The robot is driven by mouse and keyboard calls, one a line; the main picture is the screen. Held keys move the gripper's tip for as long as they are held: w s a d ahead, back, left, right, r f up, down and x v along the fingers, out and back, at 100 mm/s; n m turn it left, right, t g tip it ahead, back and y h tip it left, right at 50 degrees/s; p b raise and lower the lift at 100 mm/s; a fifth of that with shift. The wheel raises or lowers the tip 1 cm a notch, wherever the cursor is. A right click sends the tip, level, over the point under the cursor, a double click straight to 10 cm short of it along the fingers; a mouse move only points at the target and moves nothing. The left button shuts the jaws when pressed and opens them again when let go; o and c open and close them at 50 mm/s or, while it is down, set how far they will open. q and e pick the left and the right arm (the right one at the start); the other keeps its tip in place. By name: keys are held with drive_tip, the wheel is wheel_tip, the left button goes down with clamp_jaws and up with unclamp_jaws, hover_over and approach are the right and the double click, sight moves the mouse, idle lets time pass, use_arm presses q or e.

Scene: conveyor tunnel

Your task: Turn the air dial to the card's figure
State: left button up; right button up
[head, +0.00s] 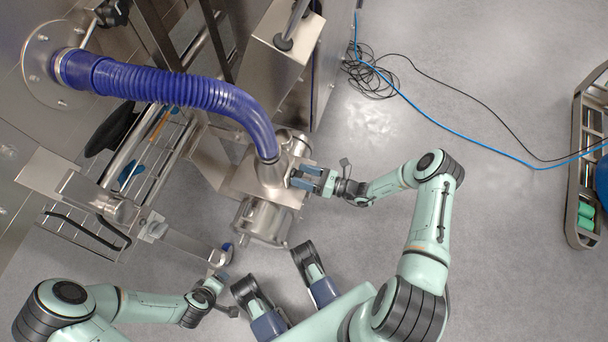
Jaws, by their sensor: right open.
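My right gripper (306,180) has open blue-grey fingers at the right side of a steel housing (238,180). I cannot tell whether its fingers touch the housing or have a dial between them. My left gripper (222,277) is low in the picture, near a small part with a blue end (227,247); its fingers are too small to read. I cannot make out the air dial, the card or its figure in this view.
A ribbed blue hose (175,84) runs from the wall flange into the housing. A steel cylinder (262,221) sits below it. Coiled black cable (370,72) and a blue cable (430,117) lie on the floor. A rack (577,160) stands far right.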

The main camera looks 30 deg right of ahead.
drive_tip(key=c, duration=1)
drive_tip(key=shift+c, duration=0.2)
use_arm(q)
drive_tip(key=shift+s+a+f+b, duration=0.1)
drive_tip(key=shift+s+f+b, duration=0.25)
drive_tip(key=shift+s+f, duration=0.35)
use_arm(e)
drive_tip(key=shift+d+f+m, duration=0.1)
drive_tip(key=shift+d+m, duration=0.05)
drive_tip(key=shift+m, duration=2.65)
drive_tip(key=o, duration=1)
drive_tip(key=shift+o, duration=0.2)
